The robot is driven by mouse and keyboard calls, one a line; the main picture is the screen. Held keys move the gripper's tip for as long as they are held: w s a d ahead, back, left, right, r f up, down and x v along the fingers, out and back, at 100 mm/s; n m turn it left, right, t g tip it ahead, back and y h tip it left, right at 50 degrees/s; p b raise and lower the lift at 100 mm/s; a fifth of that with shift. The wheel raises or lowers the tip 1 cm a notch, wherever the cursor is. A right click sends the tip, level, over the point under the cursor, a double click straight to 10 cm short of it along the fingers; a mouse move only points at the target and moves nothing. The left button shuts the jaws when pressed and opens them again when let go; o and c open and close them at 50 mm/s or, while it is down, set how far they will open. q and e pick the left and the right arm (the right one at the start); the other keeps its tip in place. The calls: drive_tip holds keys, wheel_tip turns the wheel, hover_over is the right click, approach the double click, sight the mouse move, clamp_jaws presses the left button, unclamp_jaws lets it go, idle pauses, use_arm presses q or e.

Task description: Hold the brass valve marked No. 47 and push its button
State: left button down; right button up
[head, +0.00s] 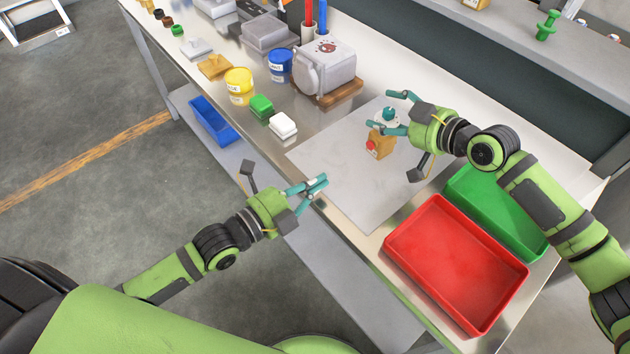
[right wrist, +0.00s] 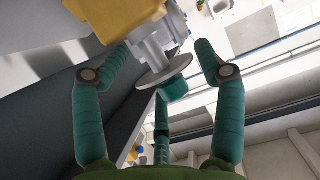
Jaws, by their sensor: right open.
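My right gripper (head: 381,110) is open beside the top of the valve.
A red tray (head: 397,238) and a green tray (head: 474,184) stand right of the mat (head: 330,160). A grey dispenser (head: 325,72) on a wooden base, yellow and blue tubs, and small green and white blocks stand left of it. The mat's front part is clear.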

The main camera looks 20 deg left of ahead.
drive_tip(key=shift+d, duration=0.1)
drive_tip(key=v, duration=1.1)
drive_tip(key=shift+s+d+r, duration=0.2)
drive_tip(key=shift+s+d, duration=0.05)
drive_tip(key=shift+s, duration=0.1)
